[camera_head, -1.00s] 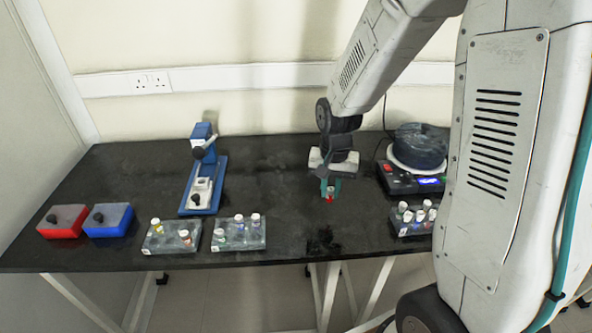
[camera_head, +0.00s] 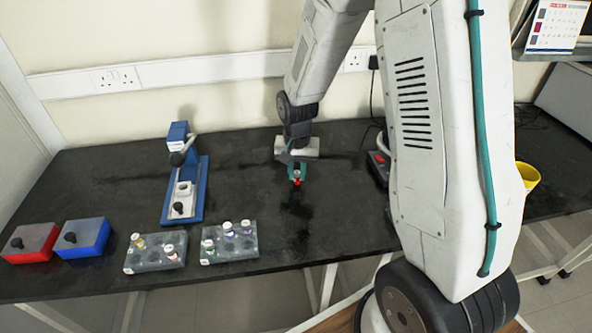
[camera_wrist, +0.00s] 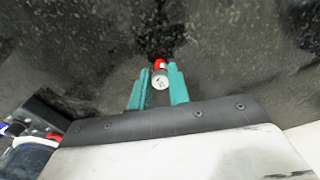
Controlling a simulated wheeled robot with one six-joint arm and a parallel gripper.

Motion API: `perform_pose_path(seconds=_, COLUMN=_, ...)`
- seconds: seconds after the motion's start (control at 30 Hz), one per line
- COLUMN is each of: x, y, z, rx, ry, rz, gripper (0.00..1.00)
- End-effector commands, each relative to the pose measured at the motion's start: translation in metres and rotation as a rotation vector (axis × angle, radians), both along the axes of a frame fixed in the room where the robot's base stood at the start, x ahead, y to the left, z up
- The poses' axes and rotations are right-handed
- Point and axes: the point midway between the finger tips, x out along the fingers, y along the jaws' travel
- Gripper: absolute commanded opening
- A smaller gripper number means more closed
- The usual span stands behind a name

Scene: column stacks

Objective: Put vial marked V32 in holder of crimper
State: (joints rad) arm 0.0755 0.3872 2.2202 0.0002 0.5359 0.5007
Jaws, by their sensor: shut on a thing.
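My gripper (camera_head: 297,172) is shut on a vial with a red part (camera_head: 297,182), held above the black bench right of the crimper. In the wrist view the vial (camera_wrist: 160,77) sits between the teal fingertips (camera_wrist: 159,82), its pale round end facing the camera and red beyond it. The mark on that end is too small to read. The blue crimper (camera_head: 179,140) stands on the bench to the left. Its pale holder (camera_head: 183,190) is on the blue base and appears empty, though detail is small.
Two grey racks (camera_head: 130,267) (camera_head: 216,258) with several vials stand at the bench's front. A red box (camera_head: 30,243) and a blue box (camera_head: 82,238) are at the far left. Bench between crimper and gripper is clear. A yellow container (camera_head: 528,176) is at right.

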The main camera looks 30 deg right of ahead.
Motion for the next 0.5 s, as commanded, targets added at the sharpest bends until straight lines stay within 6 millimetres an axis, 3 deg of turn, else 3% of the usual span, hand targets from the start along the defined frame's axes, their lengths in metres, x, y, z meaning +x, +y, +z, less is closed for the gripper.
perform_pose_path(seconds=0.3, x=0.0003, y=0.0001, z=-0.0025, rx=0.0, ry=-0.001, rz=0.0, gripper=0.0)
perform_pose_path(seconds=0.33, x=0.0004, y=0.0002, z=-0.0024, rx=0.0, ry=-0.002, rz=0.0, gripper=0.24)
perform_pose_path(seconds=0.4, x=0.0004, y=0.0003, z=-0.0021, rx=0.0, ry=-0.002, rz=0.001, gripper=0.4)
perform_pose_path(seconds=0.5, x=0.0004, y=0.0004, z=-0.0021, rx=0.0, ry=-0.002, rz=0.001, gripper=0.4)
